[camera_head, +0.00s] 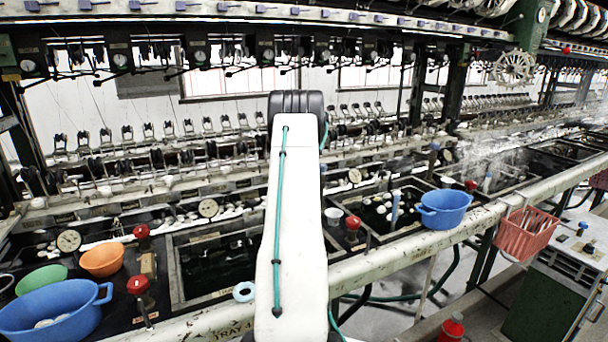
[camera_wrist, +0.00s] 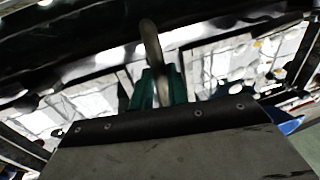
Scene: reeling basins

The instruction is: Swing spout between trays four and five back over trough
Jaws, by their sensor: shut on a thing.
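In the wrist view, my gripper (camera_wrist: 159,88) has green fingers closed around a grey, curved metal pipe, the spout (camera_wrist: 151,42). The spout rises from between the fingers and bends over at its top. In the head view my white arm stands in front of the gripper and the spout, so both are hidden there. A tray with dark water (camera_head: 218,262) lies left of the arm, above a label reading "TRAY 4". Another tray (camera_head: 385,208) with pale cocoons lies right of the arm. I cannot make out which part under the spout is the trough.
A worn pale rail (camera_head: 400,247) runs along the front of the basins. A blue basin (camera_head: 446,209) sits by it at right, and a red basket (camera_head: 526,235) hangs from it. Red-knobbed valves (camera_head: 138,285), bowls and a large blue basin (camera_head: 55,312) crowd the left. Steam drifts at far right.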

